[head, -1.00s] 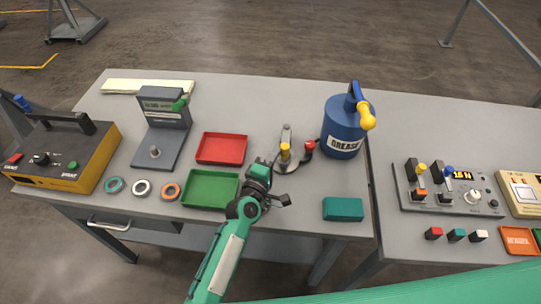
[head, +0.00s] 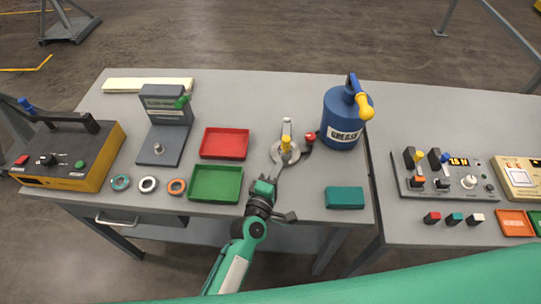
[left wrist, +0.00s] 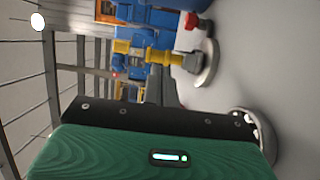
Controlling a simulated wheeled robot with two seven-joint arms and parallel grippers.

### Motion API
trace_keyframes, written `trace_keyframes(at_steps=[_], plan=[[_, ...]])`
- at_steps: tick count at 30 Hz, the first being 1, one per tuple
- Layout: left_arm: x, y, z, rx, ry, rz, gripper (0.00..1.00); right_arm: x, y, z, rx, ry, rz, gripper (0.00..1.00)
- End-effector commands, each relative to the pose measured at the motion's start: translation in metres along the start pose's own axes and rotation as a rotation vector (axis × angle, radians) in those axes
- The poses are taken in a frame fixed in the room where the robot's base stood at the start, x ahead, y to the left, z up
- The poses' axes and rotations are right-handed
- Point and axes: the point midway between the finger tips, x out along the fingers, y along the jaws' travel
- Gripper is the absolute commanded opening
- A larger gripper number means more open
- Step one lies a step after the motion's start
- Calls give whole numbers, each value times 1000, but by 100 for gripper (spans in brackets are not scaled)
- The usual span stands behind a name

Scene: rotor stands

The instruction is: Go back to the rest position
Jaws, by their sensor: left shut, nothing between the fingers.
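My left gripper (head: 278,172) shows in the head view near the front edge of the table, just in front of a small rotor stand (head: 278,157). It is shut with nothing in it. In the left wrist view, the yellow knob (left wrist: 185,60) and part of the round base (left wrist: 208,65) show beyond my gripper's green housing. My right gripper is not in view.
A green tray (head: 193,197) and a red tray (head: 203,153) lie to the left. A blue grease can (head: 343,112) stands behind right, with a teal box (head: 345,198) in front of it. A second table with a switch panel (head: 408,180) is at the right.

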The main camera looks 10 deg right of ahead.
Motion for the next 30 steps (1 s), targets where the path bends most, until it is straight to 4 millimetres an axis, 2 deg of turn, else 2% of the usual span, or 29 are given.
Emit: trace_keyframes(at_steps=[2, 5, 14, 19, 23, 26, 30], plan=[[-7, 0, 7, 0, 1, 0, 0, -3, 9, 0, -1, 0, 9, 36], [-11, 1, 12, 1, 1, 1, 0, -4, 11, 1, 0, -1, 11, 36], [-14, 0, 14, 6, 0, 0, 0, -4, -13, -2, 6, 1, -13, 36], [-29, -3, 8, 107, -48, -53, 0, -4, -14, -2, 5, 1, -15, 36], [-60, -11, -4, 295, -138, -163, 0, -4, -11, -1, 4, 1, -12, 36], [-92, -20, -18, 463, -217, -276, 0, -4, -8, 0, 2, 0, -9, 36], [-145, -32, -43, 684, -326, -456, 0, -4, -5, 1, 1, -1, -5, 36]])
